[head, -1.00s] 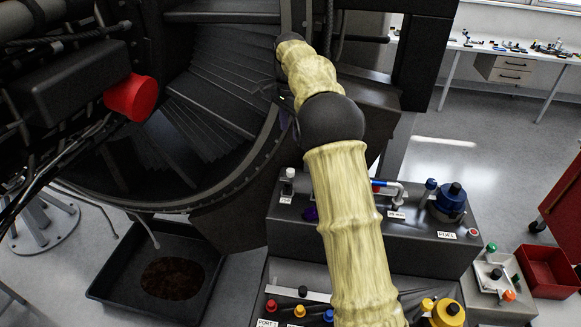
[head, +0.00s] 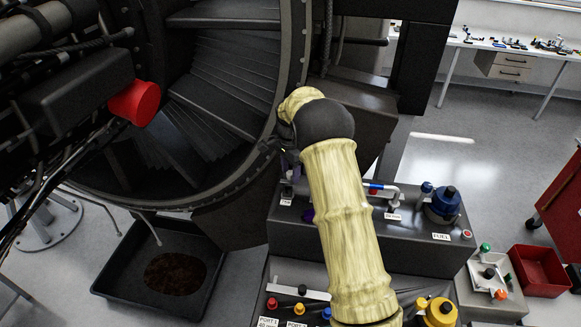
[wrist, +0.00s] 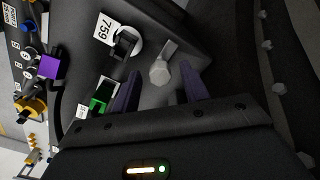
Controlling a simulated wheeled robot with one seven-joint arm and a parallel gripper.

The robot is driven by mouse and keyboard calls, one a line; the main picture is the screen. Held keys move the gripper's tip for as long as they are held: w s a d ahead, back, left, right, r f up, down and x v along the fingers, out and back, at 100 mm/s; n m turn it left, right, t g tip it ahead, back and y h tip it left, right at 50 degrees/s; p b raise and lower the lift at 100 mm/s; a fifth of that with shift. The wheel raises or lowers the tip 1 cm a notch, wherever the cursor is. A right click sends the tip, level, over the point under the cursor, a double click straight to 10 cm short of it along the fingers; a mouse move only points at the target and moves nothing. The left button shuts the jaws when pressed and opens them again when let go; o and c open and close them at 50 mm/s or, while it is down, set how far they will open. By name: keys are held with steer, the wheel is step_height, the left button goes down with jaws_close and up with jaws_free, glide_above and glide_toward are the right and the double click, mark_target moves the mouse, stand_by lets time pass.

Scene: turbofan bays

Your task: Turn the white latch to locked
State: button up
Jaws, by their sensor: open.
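In the wrist view a pale grey-white latch (wrist: 160,72) with a faceted hub and a short lever shows on a dark panel, just beyond my gripper's fingertips. The lever points up and slightly right in that picture. My gripper (wrist: 157,82) is open, with one dark purple finger on either side below the hub. A small gap seems to remain, but contact cannot be told. In the head view my arm hides most of this area, and the latch cannot be made out clearly there.
Beside the latch are a white ring with a black part (wrist: 126,42), a 759 label (wrist: 105,29) and a green part (wrist: 103,94). A purple block (wrist: 50,67) lies farther left. The big round engine casing (head: 285,110) curves close by my arm. A black drip tray (head: 120,275) is on the floor.

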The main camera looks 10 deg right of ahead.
jaws_close()
steer(key=shift+n, duration=0.4)
steer(key=n+b, duration=0.1)
steer(key=n, duration=0.2)
steer(key=n+b, duration=0.1)
steer(key=n, duration=0.8)
steer(key=shift+n, duration=0.3)
steer(key=n, duration=0.4)
steer(key=shift+r+n, duration=0.1)
steer(key=shift+n, duration=0.3)
